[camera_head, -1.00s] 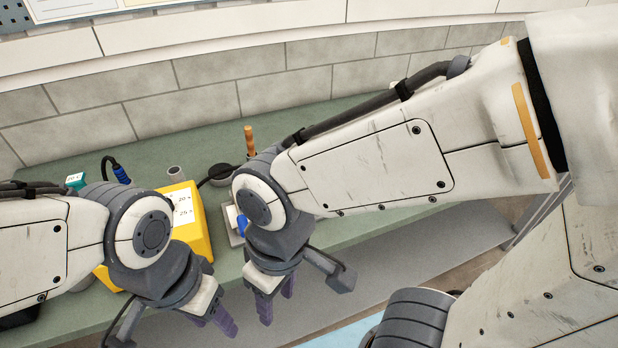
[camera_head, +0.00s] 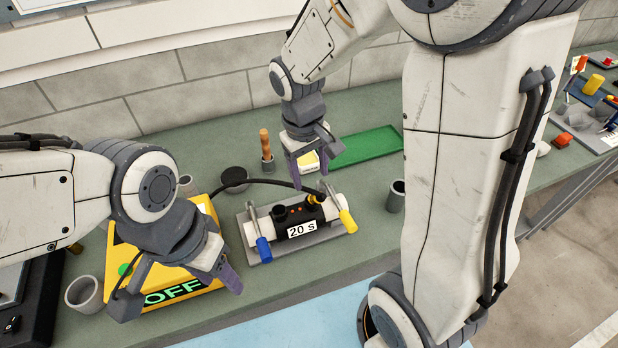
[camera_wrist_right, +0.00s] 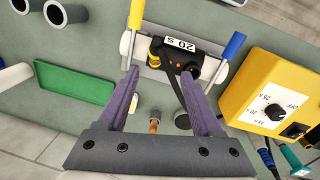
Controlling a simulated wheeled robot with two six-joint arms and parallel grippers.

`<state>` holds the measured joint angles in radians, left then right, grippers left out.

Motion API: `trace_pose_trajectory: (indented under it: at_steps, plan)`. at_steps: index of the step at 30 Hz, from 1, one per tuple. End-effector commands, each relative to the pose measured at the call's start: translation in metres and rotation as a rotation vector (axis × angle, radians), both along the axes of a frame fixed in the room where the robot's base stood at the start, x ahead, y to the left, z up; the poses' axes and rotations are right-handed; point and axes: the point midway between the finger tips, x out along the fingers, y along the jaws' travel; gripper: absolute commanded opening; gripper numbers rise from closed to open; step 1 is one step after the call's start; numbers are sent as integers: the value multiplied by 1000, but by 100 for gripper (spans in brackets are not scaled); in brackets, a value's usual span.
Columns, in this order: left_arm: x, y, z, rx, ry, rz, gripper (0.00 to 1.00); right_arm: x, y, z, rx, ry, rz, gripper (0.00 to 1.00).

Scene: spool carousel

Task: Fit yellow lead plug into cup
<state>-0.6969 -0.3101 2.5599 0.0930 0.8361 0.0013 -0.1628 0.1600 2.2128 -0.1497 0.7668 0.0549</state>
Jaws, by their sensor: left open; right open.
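A yellow plug with a black body (camera_head: 316,198) stands at the right end of the black "20 s" unit (camera_head: 298,216), with a black cable at it. It also shows in the right wrist view (camera_wrist_right: 156,50). My right gripper (camera_head: 314,168) is open and empty, behind and above the unit; in its wrist view the plug lies just beyond the gap between its fingertips (camera_wrist_right: 160,72). A dark round socket (camera_head: 281,212) is on the unit's left; I cannot tell whether this is the cup. My left gripper (camera_head: 230,279) is open and empty, over the yellow box's right front.
The yellow box (camera_head: 205,207) shows "OFF". A blue handle (camera_head: 263,249) and yellow handle (camera_head: 347,221) flank the unit. Grey cups stand right (camera_head: 396,196) and front left (camera_head: 84,294). A wooden-handled tool (camera_head: 265,143) and green tray (camera_head: 372,145) are behind.

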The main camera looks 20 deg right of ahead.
Motion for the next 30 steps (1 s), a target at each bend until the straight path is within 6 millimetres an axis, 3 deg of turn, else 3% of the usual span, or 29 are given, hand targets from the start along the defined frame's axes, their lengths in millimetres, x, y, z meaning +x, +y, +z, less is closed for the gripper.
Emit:
trace_pose_trajectory:
  at_steps: [3,9,17,24,30]
  plan:
    - [0,0,5,0,0,0,50,6,-11,-14,-10,7,-21,67]
    - [0,0,8,0,0,-1,50,6,-13,-44,-10,6,-18,67]
    - [0,0,15,0,0,-2,50,6,-14,-63,-9,7,-16,67]
    - [0,0,22,0,0,-4,50,6,-17,-97,-8,6,-16,67]
    - [0,0,22,0,0,-4,50,8,-17,-105,-6,1,-16,67]
